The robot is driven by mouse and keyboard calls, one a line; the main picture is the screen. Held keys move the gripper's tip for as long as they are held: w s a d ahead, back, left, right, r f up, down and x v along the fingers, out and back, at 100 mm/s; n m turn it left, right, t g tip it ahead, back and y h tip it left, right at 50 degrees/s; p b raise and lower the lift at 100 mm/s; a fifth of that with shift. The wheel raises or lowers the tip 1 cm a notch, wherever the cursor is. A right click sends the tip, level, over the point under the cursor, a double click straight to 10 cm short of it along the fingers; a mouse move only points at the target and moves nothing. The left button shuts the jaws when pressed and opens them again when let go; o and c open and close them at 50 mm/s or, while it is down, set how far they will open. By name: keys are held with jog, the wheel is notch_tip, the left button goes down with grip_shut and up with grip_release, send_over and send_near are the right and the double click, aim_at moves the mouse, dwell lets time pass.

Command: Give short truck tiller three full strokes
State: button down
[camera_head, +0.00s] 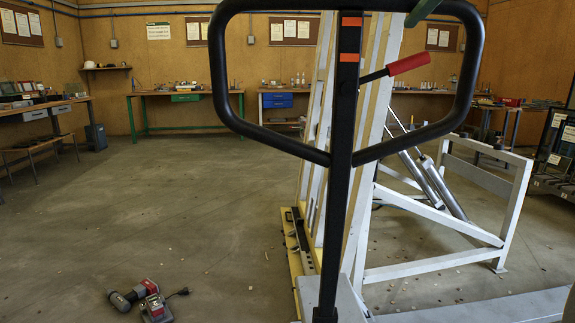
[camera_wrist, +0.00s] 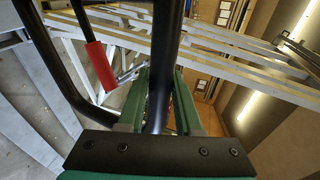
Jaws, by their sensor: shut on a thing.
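The truck tiller (camera_head: 341,160) stands close in the head view, a black post with orange bands and a large loop handle. It looks roughly upright. A lever with a red grip (camera_head: 408,64) sticks out right of the post; the grip also shows in the wrist view (camera_wrist: 100,66). In the wrist view my gripper (camera_wrist: 160,80) has its green fingers on both sides of a black tiller bar (camera_wrist: 166,45) and is shut on it. In the head view only a green piece shows at the top edge, by the loop; the contact there is out of view.
A white tilting frame (camera_head: 445,267) with grey cylinders (camera_head: 440,185) stands right behind the tiller. A red-and-black power tool (camera_head: 133,294) lies on the floor at lower left. Workbenches (camera_head: 185,93) line the walls. The floor on the left is mostly clear.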

jog(key=s+a+f, duration=0.1)
jog(key=s+f, duration=0.1)
jog(key=s, duration=0.9)
jog(key=shift+f+b, duration=0.3)
jog(key=shift+s+a, duration=0.1)
jog(key=s+a+f, duration=0.1)
jog(key=s+f, duration=0.2)
jog(key=s, duration=0.7)
jog(key=shift+s+a+f+b, duration=0.15)
jog(key=shift+s+f+b, duration=0.05)
jog(key=shift+f+b, duration=0.1)
jog(key=s+a+f+b, duration=0.1)
jog(key=s+f, duration=0.4)
jog(key=s, duration=0.6)
jog(key=shift+f+b, duration=0.15)
jog(key=shift+b, duration=0.6)
jog(key=shift+a, duration=0.1)
jog(key=s+a+f+b, duration=0.1)
jog(key=s+f+b, duration=0.3)
jog(key=s, duration=0.6)
notch_tip(320, 180, down, 3)
jog(key=shift+r, duration=0.2)
